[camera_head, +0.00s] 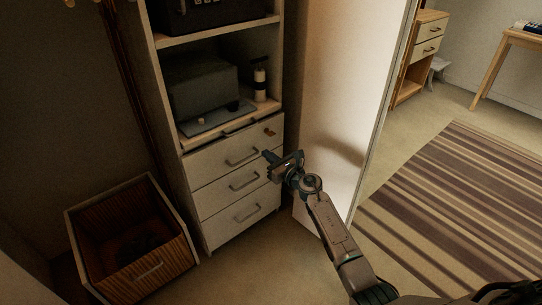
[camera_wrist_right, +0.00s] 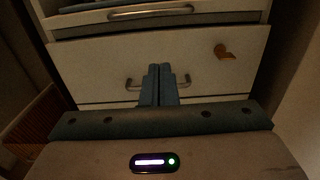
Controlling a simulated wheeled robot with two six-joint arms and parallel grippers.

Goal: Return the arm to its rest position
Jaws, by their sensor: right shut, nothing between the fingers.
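My right gripper (camera_head: 273,162) is in front of the white drawer unit (camera_head: 215,200), near its top and middle drawers. In the right wrist view its two blue-grey fingers (camera_wrist_right: 159,84) are together, with nothing between them. They overlap the middle of a drawer handle (camera_wrist_right: 186,80) in that view; I cannot tell whether they touch it. My right arm (camera_head: 333,228) reaches in from the lower right of the head view. My left gripper is not in view.
A wooden drawer box (camera_head: 150,279) stands on the floor at the lower left. A tall white open door (camera_head: 335,90) is right of the unit. A grey box (camera_head: 203,88) and a dark bottle (camera_head: 260,76) sit on the shelf. The striped rug (camera_head: 455,200) at right is clear.

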